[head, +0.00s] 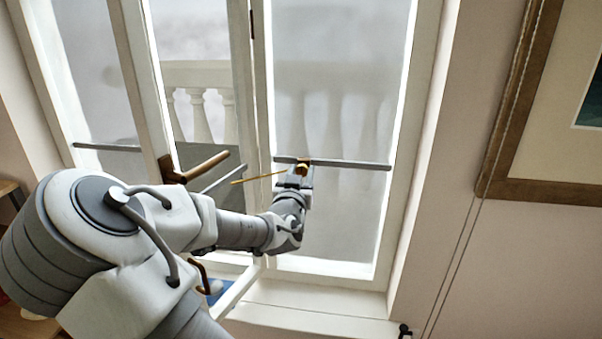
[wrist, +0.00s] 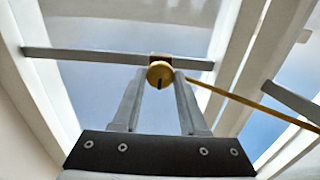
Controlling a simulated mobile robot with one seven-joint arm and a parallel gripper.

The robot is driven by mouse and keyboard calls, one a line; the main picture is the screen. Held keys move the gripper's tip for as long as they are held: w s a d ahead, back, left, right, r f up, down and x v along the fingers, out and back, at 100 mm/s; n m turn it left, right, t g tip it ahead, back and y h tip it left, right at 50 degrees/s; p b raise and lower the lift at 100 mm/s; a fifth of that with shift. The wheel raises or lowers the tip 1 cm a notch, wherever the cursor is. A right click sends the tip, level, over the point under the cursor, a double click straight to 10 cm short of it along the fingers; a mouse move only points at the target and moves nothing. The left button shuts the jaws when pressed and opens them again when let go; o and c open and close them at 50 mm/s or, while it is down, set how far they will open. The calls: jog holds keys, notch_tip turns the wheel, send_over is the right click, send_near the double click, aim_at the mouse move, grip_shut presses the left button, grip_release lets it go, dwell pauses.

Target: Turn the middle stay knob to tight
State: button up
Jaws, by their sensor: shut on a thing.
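A round brass knob (head: 302,168) sits on a grey stay bar (head: 355,164) that crosses the right window pane. In the wrist view the knob (wrist: 160,72) shows a dark mark on its lower face, and a brass block shows behind it. My gripper (wrist: 160,82) is shut on the knob, one finger on each side. In the head view my gripper (head: 299,177) reaches up to the bar from below and hides part of the knob's underside. A thin brass rod (head: 258,177) runs out to the left from near the knob.
A brown window handle (head: 200,167) stands left of my gripper. Another grey bar (head: 105,147) crosses the left pane, and a short grey bar (head: 222,179) lies between. A framed picture (head: 545,192) hangs at right. The bare wall beside the window is clear.

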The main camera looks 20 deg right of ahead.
grip_shut()
